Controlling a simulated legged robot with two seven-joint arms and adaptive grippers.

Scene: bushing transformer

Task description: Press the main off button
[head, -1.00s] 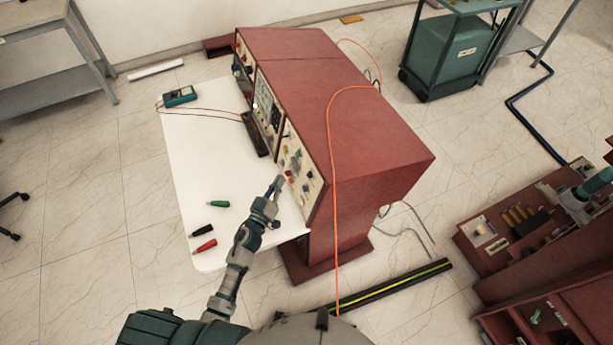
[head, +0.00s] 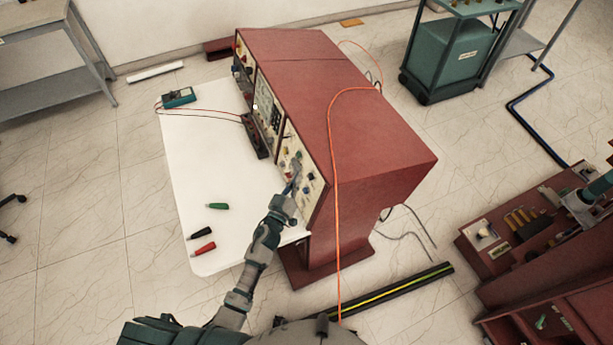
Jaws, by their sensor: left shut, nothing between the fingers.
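The red console (head: 375,130) stands on the right side of the white table, with its pale control panels facing left. The near panel (head: 308,190) carries several small knobs and buttons. My left gripper (head: 293,186) is shut and empty, with its fingertips at this near panel, over its lower left part. Whether the tips touch the panel or a button I cannot tell. The gripper hides some of the controls, and the main off button cannot be made out by its label. My right gripper is not in view.
The white table (head: 195,165) holds a teal meter (head: 179,97), a green plug (head: 217,206), a black plug (head: 200,233) and a red plug (head: 203,249). An orange cable (head: 335,220) hangs over the console. Another red bench (head: 500,250) stands at right.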

